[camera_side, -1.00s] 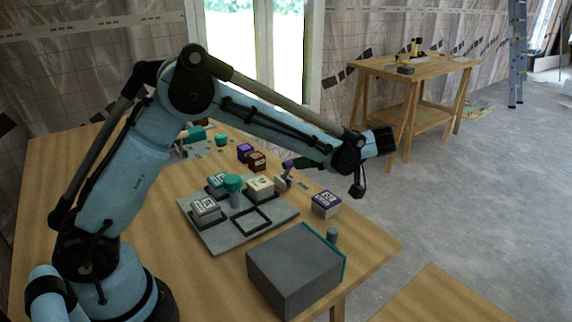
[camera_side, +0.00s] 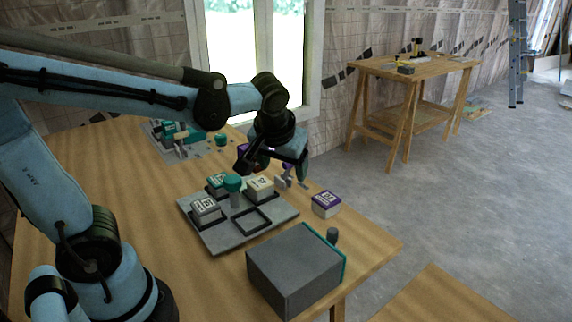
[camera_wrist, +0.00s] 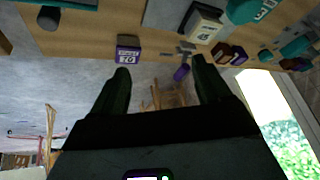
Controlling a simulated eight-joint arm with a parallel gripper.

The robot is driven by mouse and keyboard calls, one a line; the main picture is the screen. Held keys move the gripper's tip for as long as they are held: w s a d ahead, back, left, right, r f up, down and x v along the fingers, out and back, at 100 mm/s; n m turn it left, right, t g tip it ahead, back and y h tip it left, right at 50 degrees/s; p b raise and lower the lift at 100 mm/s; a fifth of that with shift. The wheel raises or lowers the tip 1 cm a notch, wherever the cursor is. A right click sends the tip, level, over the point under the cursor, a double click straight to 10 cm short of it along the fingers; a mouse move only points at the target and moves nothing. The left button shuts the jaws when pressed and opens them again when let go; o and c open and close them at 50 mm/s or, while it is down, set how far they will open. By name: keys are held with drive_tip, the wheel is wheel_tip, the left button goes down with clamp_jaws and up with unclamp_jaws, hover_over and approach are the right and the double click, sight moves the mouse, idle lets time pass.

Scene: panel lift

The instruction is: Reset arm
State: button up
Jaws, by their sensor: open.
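My gripper (camera_wrist: 161,72) is open and empty in the wrist view, its two dark green fingers spread apart over the bench's far edge. In the side view it (camera_side: 303,165) hangs from the bent wrist, above and behind the grey panel (camera_side: 217,240). The panel holds a white-topped block (camera_side: 205,208), a teal block (camera_side: 217,180) and a cream block (camera_side: 260,188). A teal-capped knob (camera_side: 233,184) stands among them, and one black square frame (camera_side: 252,221) is empty. My wrist partly hides the small blocks behind the panel.
A purple block with a white top (camera_side: 326,204) sits right of the panel. A grey box (camera_side: 295,270) stands at the bench's front edge. Teal fixtures (camera_side: 190,136) lie at the back. Another wooden table (camera_side: 415,75) stands apart. The wooden bench (camera_side: 130,215) is bare left of the panel.

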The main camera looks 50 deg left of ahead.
drive_tip(key=s+d+f+m+t+h, duration=0.1)
drive_tip(key=s+d+m+t+h, duration=0.2)
drive_tip(key=s+m, duration=0.2)
drive_tip(key=shift+s+d+f+m+h, duration=0.3)
drive_tip(key=shift+s+d+f, duration=0.1)
drive_tip(key=shift+s, duration=0.25)
drive_tip(key=shift+c, duration=0.3)
